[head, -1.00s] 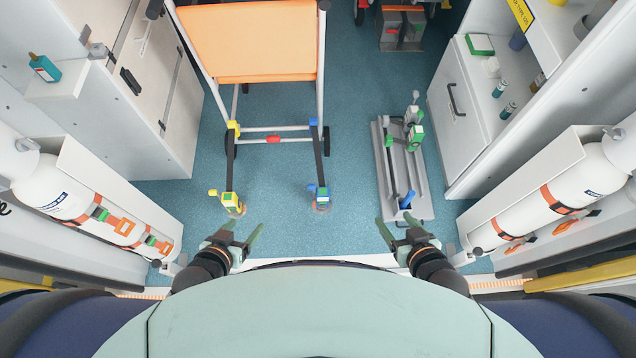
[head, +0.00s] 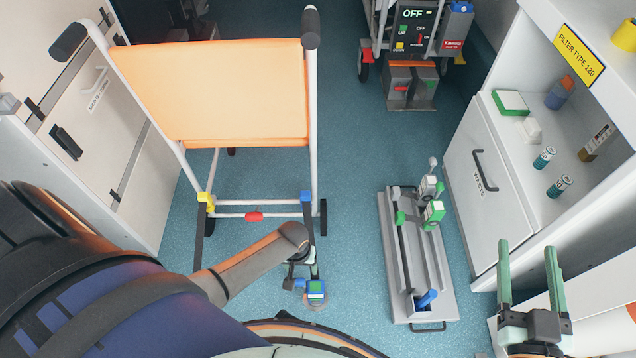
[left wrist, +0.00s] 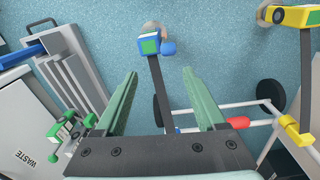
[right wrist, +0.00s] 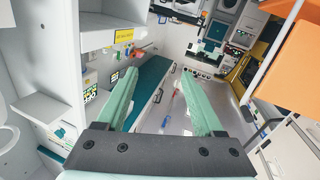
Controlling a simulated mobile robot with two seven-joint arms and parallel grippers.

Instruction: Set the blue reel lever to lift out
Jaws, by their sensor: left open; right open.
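The blue reel (head: 316,289) sits on the floor behind the wheelchair, with its small blue lever (head: 300,284) on the left side. In the left wrist view the blue reel (left wrist: 149,44) has a green and white face, and its lever (left wrist: 168,47) is on the right. A dark strap runs from the reel to the blue hook (head: 306,197) on the chair. My left gripper (left wrist: 160,74) is open and empty; the reel lies beyond its fingertips, apart from them. My left wrist partly hides it in the head view. My right gripper (head: 528,250) is open and empty at the right.
The orange wheelchair (head: 225,92) stands ahead. A grey ramp-like tray (head: 447,290) with green clamps lies right of the reel. The yellow reel (left wrist: 290,17) shows in the left wrist view. A white waste cabinet (head: 487,215) stands right. Floor between reel and tray is clear.

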